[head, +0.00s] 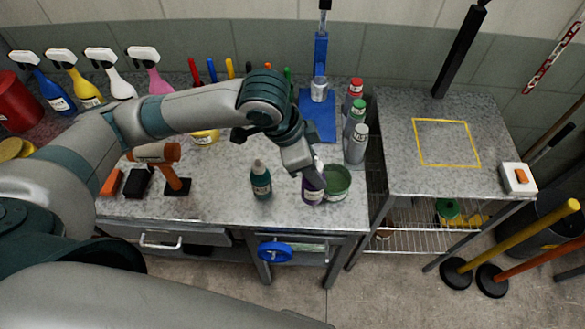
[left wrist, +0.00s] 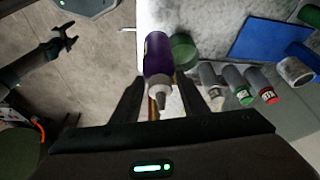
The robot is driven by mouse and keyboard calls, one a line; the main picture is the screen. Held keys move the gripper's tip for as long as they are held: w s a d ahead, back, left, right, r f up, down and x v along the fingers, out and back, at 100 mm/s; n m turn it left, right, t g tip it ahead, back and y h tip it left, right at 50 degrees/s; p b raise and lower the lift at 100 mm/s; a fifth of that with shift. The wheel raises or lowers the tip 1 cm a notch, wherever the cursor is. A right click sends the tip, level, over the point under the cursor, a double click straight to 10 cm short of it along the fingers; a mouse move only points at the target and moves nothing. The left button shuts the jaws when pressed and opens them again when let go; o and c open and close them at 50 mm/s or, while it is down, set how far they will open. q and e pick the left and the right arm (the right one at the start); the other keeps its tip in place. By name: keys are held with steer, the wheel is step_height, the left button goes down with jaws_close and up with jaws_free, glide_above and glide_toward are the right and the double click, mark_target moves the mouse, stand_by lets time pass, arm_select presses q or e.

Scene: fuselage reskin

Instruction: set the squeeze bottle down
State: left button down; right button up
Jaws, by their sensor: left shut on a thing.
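My left gripper (head: 311,178) is shut on a purple squeeze bottle (head: 312,192), near the front right of the grey bench (head: 225,205). The bottle is upright, just left of a green tub (head: 337,182); whether its base touches the bench I cannot tell. In the left wrist view the purple bottle (left wrist: 157,55) sits between the two fingers (left wrist: 160,92), its pale nozzle toward the camera. A dark teal squeeze bottle (head: 260,180) stands to the left. My right gripper (left wrist: 68,38) shows small in the left wrist view, its fingers apart and empty.
Spray cans (head: 357,143) stand behind the tub, with a blue stand (head: 318,115) further back. An orange-headed tool (head: 165,160) stands at left. A side table (head: 400,130) with a yellow outlined square is at right. Bare bench lies between the teal bottle and the tool.

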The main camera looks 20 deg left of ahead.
arm_select(q)
steer(key=w+a+f+b, duration=0.4)
steer(key=a+b, duration=0.1)
steer(key=a, duration=0.2)
steer(key=shift+f, duration=0.4)
steer(key=shift+w, duration=0.1)
step_height(320, 180, down, 4)
steer(key=b, duration=0.5)
steer(key=shift+b, duration=0.3)
steer(key=shift+f, duration=0.15)
